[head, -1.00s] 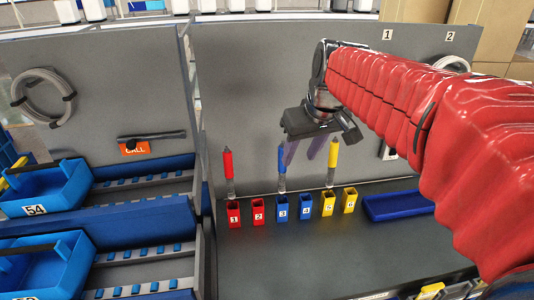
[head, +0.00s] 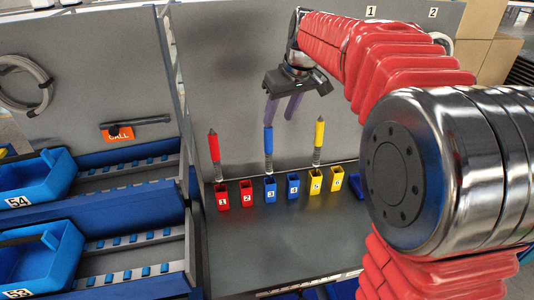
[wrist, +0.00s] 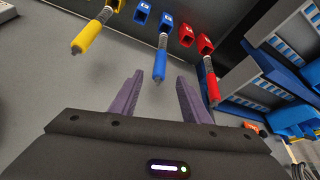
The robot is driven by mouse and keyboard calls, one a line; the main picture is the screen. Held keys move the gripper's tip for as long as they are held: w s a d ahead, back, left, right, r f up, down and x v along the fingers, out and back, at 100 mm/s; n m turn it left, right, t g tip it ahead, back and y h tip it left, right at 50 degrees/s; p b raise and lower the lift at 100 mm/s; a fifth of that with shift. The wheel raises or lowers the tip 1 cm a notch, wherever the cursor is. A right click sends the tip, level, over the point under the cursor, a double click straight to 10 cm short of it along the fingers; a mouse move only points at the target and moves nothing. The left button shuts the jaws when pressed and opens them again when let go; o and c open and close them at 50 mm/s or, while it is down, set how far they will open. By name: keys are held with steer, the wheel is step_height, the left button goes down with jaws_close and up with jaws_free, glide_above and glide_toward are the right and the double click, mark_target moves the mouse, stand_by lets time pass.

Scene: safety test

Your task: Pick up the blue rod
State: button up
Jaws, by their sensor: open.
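The blue rod (head: 268,142) stands upright in the blue holder marked 3 (head: 270,189), between a red rod (head: 214,147) and a yellow rod (head: 319,135). My gripper (head: 281,109) is open, with its two purple fingers pointing down near the top of the blue rod. In the wrist view the blue rod (wrist: 160,62) lies ahead of the open fingers (wrist: 158,82), roughly in line with the gap between them. The fingers are apart from it and nothing is held.
Red holders (head: 247,193), a second blue holder (head: 293,186) and yellow holders (head: 337,178) stand in the same row. A grey panel (head: 230,80) rises behind. Blue bins (head: 40,255) are at left. The grey tabletop (head: 270,245) in front is clear.

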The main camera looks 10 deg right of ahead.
mark_target(270, 138)
steer(key=x, duration=0.8)
steer(key=shift+s, duration=0.1)
steer(key=shift+x, duration=2.6)
steer(key=shift+a, duration=0.15)
jaws_close()
